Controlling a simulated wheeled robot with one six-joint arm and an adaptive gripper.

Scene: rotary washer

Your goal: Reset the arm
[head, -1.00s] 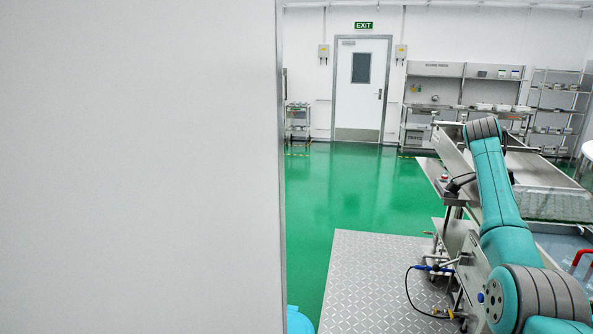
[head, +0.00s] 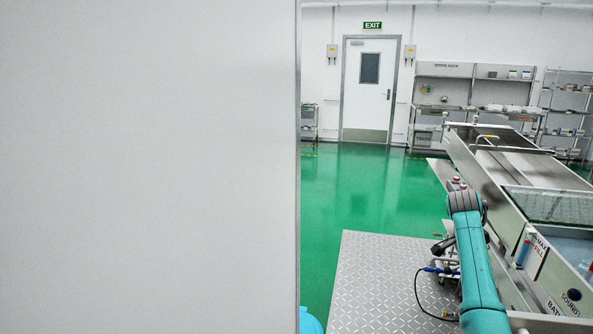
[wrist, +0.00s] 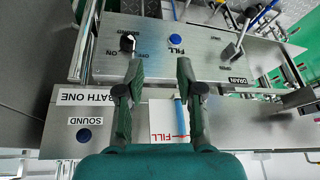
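My gripper (wrist: 160,70) is open in the wrist view, with its two dark green fingers apart and nothing between them. Beyond the fingertips is a steel control panel (wrist: 205,66) with a black knob (wrist: 127,43), a blue FILL button (wrist: 175,40) and a DRAIN lever (wrist: 238,47). The lettering appears upside down. In the head view my teal arm (head: 478,265) reaches forward low at the right, alongside the steel washer (head: 478,165). My gripper itself cannot be made out there.
A large pale wall or panel (head: 150,165) fills the left of the head view. A checkered metal plate (head: 375,285) lies before the washer, with open green floor (head: 360,190) beyond.

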